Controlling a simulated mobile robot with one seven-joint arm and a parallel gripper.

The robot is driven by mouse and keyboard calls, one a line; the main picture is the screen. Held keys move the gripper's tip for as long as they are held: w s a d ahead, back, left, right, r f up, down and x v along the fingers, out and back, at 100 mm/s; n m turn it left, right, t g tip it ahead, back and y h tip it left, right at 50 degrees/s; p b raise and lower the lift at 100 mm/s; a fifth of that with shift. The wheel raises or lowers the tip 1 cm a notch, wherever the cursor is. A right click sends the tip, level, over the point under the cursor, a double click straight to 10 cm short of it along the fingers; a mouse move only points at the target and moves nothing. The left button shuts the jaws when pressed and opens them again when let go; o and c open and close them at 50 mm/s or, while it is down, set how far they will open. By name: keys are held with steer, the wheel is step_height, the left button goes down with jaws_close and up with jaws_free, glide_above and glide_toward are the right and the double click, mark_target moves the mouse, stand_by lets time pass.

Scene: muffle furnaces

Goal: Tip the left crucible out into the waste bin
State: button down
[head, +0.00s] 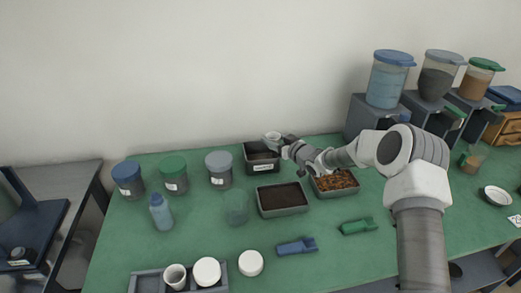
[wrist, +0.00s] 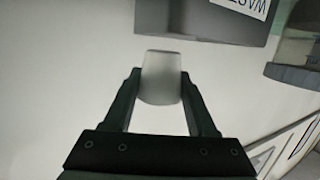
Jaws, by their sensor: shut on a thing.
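In the head view a small white crucible (head: 272,135) is at the tip of my gripper (head: 284,140), above the grey waste bin (head: 262,168) at the back of the green table. The bin has a white label and a dark inside. In the wrist view the pale crucible (wrist: 161,80) sits between both fingers of my gripper (wrist: 161,88), which is shut on it. The grey bin wall (wrist: 190,18) shows at the top there, its label upside down. The crucible's mouth and contents cannot be made out.
A dark-filled tray (head: 282,212) and a tray of orange-brown bits (head: 337,194) are near the bin. Several lidded jars (head: 174,180) stand left. A rack (head: 148,283) with another white cup (head: 175,276) is in front. A blue scoop (head: 297,246) and green scoop (head: 358,227) lie apart.

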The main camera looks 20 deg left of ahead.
steer(key=shift+r+p, duration=1.15)
steer(key=shift+r, duration=1.35)
